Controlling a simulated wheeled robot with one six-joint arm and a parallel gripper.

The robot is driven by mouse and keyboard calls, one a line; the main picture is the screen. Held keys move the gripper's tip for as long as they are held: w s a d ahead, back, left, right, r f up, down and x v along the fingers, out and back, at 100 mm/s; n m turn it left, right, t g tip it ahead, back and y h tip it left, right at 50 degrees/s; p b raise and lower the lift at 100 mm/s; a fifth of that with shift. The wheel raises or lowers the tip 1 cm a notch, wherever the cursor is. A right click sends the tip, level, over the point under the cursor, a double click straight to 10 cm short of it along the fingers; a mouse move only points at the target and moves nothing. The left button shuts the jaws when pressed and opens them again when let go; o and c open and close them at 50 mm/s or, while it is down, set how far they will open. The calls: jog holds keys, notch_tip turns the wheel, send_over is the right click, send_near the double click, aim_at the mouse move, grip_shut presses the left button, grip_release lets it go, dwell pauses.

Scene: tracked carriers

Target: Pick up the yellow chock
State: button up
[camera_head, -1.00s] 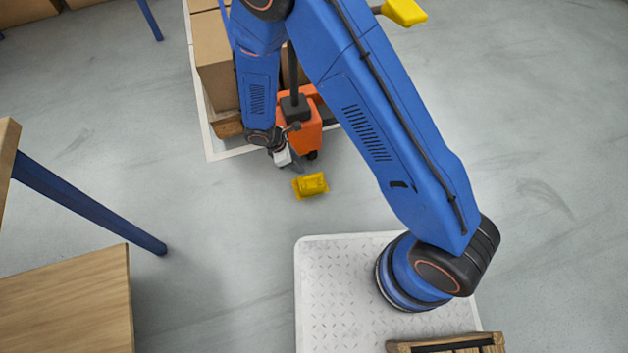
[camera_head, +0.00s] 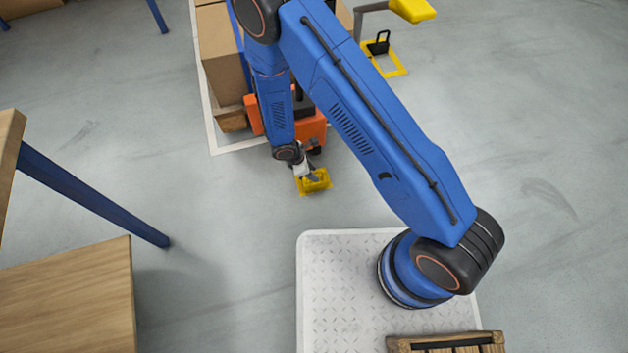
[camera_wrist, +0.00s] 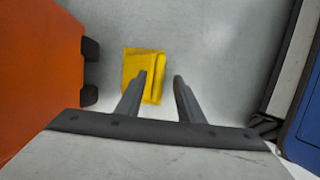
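The yellow chock (camera_head: 319,183) lies on the grey floor in front of the orange carrier. It also shows in the wrist view (camera_wrist: 132,66), left of centre and partly behind my left finger. My gripper (camera_head: 309,179) hangs over the chock, pointing down. In the wrist view its two dark fingers (camera_wrist: 162,78) stand apart with nothing held between them. The left finger overlaps the chock's right part in the picture, and the right finger is over bare floor. I cannot tell the height of the fingertips above the chock.
The orange carrier (camera_head: 313,130) stands just behind the chock, and shows close on the left in the wrist view (camera_wrist: 38,70). Cardboard boxes (camera_head: 219,55) stand behind it. A wooden table (camera_head: 66,298) is at the left. Floor right of the chock is clear.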

aim_at(321, 178)
jog(key=shift+w+d+x, duration=0.1)
jog(key=shift+x, duration=1.35)
jog(key=shift+w+d+x, duration=0.1)
jog(key=shift+x, duration=1.4)
jog(key=shift+r, duration=0.1)
jog(key=shift+c, duration=0.3)
grip_shut()
